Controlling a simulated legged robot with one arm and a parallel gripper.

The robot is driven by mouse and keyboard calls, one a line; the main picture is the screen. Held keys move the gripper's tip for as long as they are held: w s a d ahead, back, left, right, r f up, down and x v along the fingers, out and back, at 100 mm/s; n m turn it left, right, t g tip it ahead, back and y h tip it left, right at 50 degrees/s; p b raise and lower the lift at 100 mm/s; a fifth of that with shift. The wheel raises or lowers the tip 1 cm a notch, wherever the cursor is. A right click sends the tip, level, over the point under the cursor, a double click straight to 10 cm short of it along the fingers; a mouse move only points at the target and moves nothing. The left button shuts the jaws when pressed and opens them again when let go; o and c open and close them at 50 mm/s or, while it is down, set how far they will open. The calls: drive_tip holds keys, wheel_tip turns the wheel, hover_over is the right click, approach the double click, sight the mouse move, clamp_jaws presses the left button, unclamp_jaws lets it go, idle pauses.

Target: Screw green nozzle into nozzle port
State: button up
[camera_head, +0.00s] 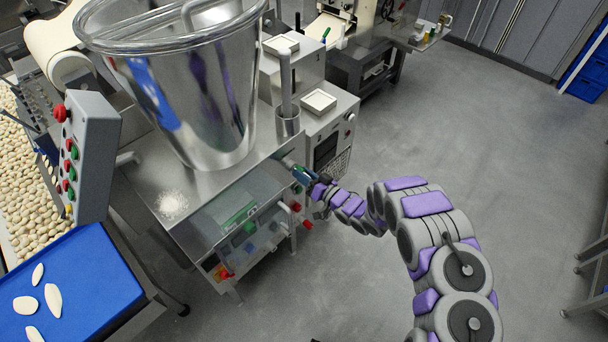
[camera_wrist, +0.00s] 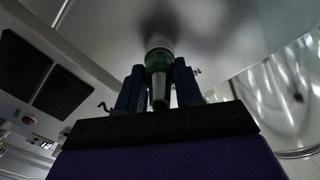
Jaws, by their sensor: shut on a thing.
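My gripper (camera_wrist: 158,88) is shut on the green nozzle (camera_wrist: 158,60) in the wrist view. The nozzle has a green band and a grey tapered end between the blue fingers. Its upper end meets a pale round part (camera_wrist: 159,42), which looks like the nozzle port under the steel machine; whether the threads are engaged cannot be told. In the head view my gripper (camera_head: 303,175) is at the right edge of the steel table (camera_head: 235,190), beside a small metal fitting (camera_head: 287,162). The nozzle is mostly hidden there by the fingers.
A large steel hopper (camera_head: 200,100) stands on the table. A weighing unit (camera_head: 330,130) with a keypad is just behind my gripper. A control box (camera_head: 90,155) is at left. The grey floor (camera_head: 480,130) at right is clear.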

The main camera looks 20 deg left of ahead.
drive_tip(key=shift+r, duration=0.1)
drive_tip(key=o, duration=1.2)
drive_tip(key=shift+a, duration=0.1)
drive_tip(key=shift+c, duration=0.2)
drive_tip(key=shift+o, duration=0.3)
drive_tip(key=shift+o, duration=0.9)
drive_tip(key=b+v, duration=0.1)
drive_tip(key=v, duration=0.6)
